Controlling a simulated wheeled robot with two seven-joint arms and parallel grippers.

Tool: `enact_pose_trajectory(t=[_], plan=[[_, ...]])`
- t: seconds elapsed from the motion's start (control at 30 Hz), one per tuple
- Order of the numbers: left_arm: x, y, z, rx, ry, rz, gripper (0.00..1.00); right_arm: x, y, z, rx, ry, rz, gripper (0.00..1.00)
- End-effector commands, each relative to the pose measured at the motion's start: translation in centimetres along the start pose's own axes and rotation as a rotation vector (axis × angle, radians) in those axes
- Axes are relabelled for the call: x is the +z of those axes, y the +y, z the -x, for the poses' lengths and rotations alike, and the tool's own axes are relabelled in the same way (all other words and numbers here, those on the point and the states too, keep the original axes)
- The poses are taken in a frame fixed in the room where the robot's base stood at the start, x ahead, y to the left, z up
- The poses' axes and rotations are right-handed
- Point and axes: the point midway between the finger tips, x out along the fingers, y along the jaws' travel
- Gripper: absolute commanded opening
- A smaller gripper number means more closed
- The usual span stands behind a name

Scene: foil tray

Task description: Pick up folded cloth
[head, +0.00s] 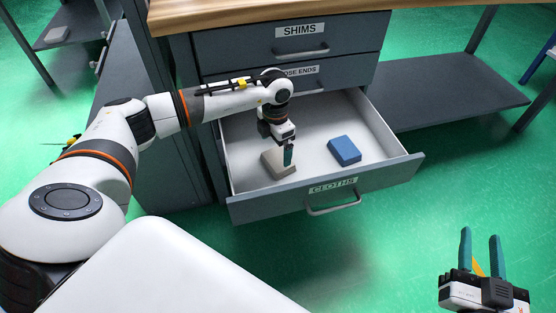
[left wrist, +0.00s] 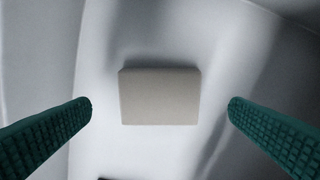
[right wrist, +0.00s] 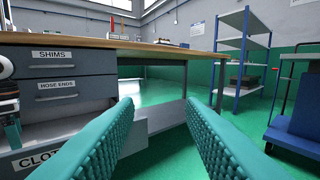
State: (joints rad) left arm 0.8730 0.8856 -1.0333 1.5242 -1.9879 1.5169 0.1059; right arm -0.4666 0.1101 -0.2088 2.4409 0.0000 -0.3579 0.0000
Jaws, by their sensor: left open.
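A beige folded cloth (head: 275,164) lies in the open drawer labelled CLOTHS (head: 250,208), on the left side of its white floor. A blue folded cloth (head: 344,150) lies to its right in the same drawer. My left gripper (head: 288,155) points down over the beige cloth. In the left wrist view the beige cloth (left wrist: 160,96) is centred between the two spread green fingers, with a gap on each side. The left gripper is open and empty. My right gripper (head: 480,252) is open and empty, out over the floor at the lower right.
Closed drawers labelled SHIMS (head: 300,32) and HOSE ENDS sit above the open one, under a wooden worktop (head: 230,12). The drawer walls surround the cloths. A grey lower shelf (head: 450,92) is at the right. The green floor (head: 400,225) before the drawer is clear.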

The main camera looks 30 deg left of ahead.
Motion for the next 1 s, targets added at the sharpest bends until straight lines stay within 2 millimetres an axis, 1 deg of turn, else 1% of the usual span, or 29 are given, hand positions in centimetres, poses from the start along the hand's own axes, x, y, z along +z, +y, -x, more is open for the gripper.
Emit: enact_pose_trajectory(t=[0.07, 0.2, 0.3, 0.43, 0.6, 0.8, 0.87, 1.0], plan=[[-0.1, 0.0, -0.7, 0.001, -0.001, 0.0, 1.0, 0.6, 0.1, -0.1, 0.003, -0.046, -0.001, 0.36], [-0.5, 0.1, -2.2, 0.001, -0.001, -0.001, 1.0, 2.7, 0.5, 0.0, 0.011, -0.196, -0.005, 0.36], [-0.7, 0.0, -3.3, 0.0, -0.001, -0.001, 1.0, 4.4, 0.7, 0.3, 0.017, -0.314, -0.008, 0.36], [-0.7, 0.0, -4.5, 0.0, 0.0, -0.001, 1.0, 6.1, 0.9, 0.9, 0.023, -0.43, -0.013, 0.36], [-0.7, 0.0, -5.1, 0.0, 0.001, -0.001, 1.0, 7.1, 1.1, 1.3, 0.026, -0.494, -0.016, 0.36], [-0.7, 0.0, -5.0, 0.0, 0.001, -0.001, 1.0, 7.2, 1.1, 1.3, 0.026, -0.496, -0.016, 0.36], [-0.7, 0.0, -5.0, 0.0, 0.001, -0.001, 0.92, 7.2, 1.1, 1.3, 0.026, -0.495, -0.016, 0.36], [-0.7, 0.0, -5.0, 0.0, 0.001, -0.001, 0.69, 7.2, 1.1, 1.3, 0.026, -0.495, -0.016, 0.36]])
